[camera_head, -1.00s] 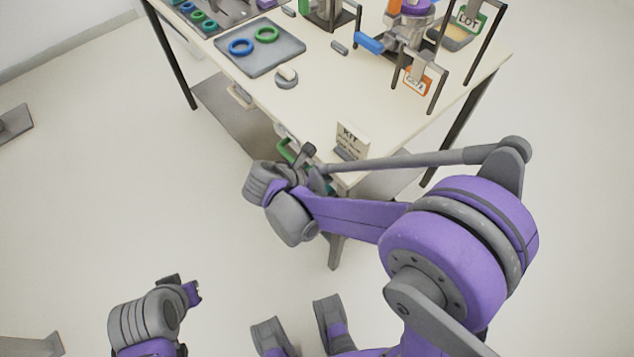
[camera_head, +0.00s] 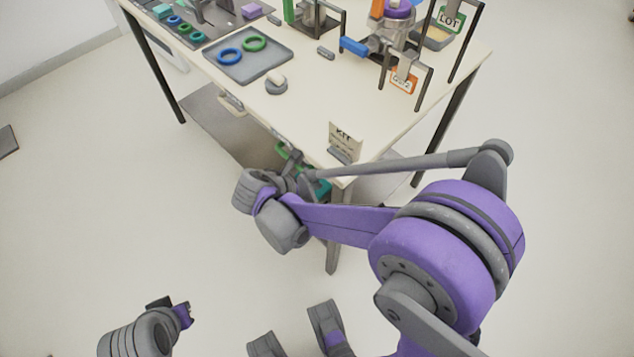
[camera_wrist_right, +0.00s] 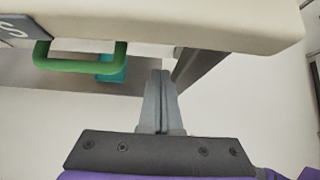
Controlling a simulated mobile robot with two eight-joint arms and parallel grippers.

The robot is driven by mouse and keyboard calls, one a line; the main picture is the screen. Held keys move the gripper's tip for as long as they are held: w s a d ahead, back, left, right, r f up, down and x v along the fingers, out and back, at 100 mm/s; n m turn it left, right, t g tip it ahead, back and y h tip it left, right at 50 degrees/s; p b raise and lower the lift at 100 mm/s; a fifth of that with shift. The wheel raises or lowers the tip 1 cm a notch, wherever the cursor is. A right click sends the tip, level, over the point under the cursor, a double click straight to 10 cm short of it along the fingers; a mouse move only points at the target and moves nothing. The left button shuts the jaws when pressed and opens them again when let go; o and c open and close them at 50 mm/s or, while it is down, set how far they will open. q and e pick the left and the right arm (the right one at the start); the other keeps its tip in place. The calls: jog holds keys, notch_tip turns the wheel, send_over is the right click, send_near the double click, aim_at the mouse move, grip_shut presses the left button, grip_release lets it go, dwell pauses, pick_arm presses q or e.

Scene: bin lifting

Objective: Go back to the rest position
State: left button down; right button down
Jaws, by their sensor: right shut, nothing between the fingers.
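My right gripper (camera_head: 296,160) is beside the near edge of the table (camera_head: 330,100), around the height of its top. In the right wrist view its fingers (camera_wrist_right: 160,75) are together with nothing between them. A green handle (camera_wrist_right: 80,66) with a teal piece (camera_wrist_right: 112,68) behind it shows below the table edge, left of and apart from the fingers. In the head view the teal piece (camera_head: 322,188) is partly hidden by my right arm. My left arm's end (camera_head: 170,308) shows at the lower left, away from the table; its fingers cannot be made out clearly.
On the table stand a KIT sign (camera_head: 345,140), a grey tray (camera_head: 255,68) with a blue and a green ring, a small round grey item (camera_head: 276,86) and a metal device (camera_head: 392,40) among dark frames.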

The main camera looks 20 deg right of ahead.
jog(key=p+v, duration=0.1)
jog(key=v, duration=0.8)
jog(key=shift+a+r, duration=0.25)
jog(key=shift+a, duration=0.05)
jog(key=shift+s, duration=0.15)
jog(key=s+d+r+m+t+y+p, duration=0.1)
jog(key=s+r+m+y+p, duration=0.3)
jog(key=m, duration=0.7)
jog(key=s+d+r+m+t+y+p, duration=0.1)
jog(key=s+d+r+m+y+p, duration=0.3)
jog(key=m, duration=0.7)
jog(key=s+p, duration=0.2)
jog(key=s, duration=0.2)
jog(key=shift+d+r, duration=0.25)
jog(key=shift+d, duration=0.1)
jog(key=shift+s, duration=0.15)
